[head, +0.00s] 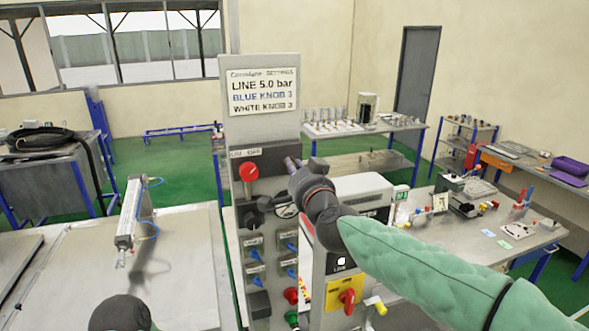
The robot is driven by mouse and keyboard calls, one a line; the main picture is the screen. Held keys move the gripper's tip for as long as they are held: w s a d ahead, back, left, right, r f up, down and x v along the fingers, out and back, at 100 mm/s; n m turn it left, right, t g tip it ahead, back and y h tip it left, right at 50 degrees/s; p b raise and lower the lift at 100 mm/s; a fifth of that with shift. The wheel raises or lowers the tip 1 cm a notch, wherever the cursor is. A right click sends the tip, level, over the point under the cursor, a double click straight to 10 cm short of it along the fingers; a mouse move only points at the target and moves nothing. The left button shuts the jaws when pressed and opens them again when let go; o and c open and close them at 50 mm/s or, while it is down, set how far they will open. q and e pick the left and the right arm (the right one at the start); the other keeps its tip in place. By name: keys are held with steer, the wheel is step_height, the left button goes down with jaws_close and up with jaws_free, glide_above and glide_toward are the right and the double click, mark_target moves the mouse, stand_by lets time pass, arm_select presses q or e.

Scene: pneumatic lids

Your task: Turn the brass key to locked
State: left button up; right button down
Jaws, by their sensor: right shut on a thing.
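A tall grey control panel (262,130) stands in the middle of the head view. My right arm comes in from the right, in front of the panel. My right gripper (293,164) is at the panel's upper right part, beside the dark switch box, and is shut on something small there. The gripper's own body hides what it holds. No brass key shows clearly; I take the held thing to be the key, and its turn position cannot be read. Only a dark rounded part of my left arm shows at the bottom left; its fingers do not show.
A red knob (249,173) sits on the panel left of my gripper, with blue-handled valves (255,254) below. A yellow plate with a red switch (347,297) is lower right. A pneumatic cylinder (128,214) stands on the left bench. Benches with parts stand behind and right.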

steer(key=shift+f, duration=0.1)
steer(key=c, duration=1.3)
jaws_free()
steer(key=shift+w, duration=0.1)
steer(key=v, duration=1.2)
